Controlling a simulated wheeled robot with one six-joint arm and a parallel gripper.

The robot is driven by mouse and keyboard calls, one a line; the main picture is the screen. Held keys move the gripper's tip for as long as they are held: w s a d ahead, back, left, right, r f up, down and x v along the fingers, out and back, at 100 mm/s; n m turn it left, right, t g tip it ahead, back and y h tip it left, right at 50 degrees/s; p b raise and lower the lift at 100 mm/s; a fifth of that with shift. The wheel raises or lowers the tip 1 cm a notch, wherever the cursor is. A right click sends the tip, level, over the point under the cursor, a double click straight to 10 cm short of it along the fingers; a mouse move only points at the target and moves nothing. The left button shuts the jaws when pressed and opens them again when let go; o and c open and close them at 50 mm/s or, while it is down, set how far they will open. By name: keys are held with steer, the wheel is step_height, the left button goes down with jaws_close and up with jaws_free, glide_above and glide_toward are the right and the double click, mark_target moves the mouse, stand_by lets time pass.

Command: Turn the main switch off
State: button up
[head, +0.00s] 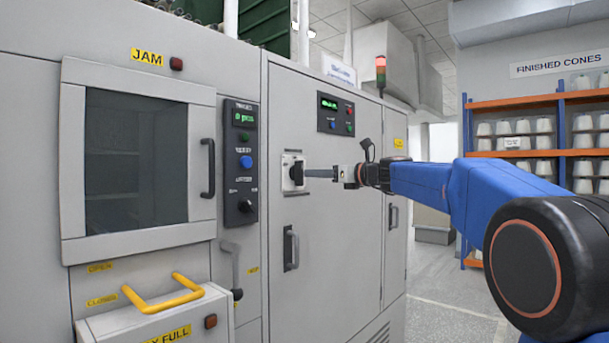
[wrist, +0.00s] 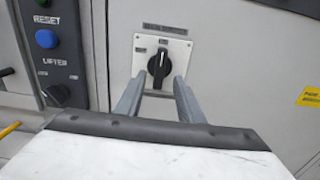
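The main switch is a black rotary knob on a pale square plate on the grey cabinet front. In the wrist view the knob (wrist: 159,66) stands nearly upright, tilted slightly, with a light line on it. The head view shows the same switch (head: 295,173) from the side. My gripper (wrist: 160,88) has its two grey fingers apart, one at each side of the knob's lower part. I cannot tell whether the fingers touch it. In the head view my gripper (head: 312,173) reaches the switch from the right. The small plate lettering is unreadable.
Left of the switch is a dark control strip (head: 240,165) with a blue RESET button (wrist: 46,38). A door handle (head: 291,248) is below the switch. A display panel (head: 336,114) is above right. A yellow handle (head: 163,295) is at lower left.

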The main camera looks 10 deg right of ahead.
mark_target(302, 173)
steer(key=shift+x, duration=2.95)
jaws_close()
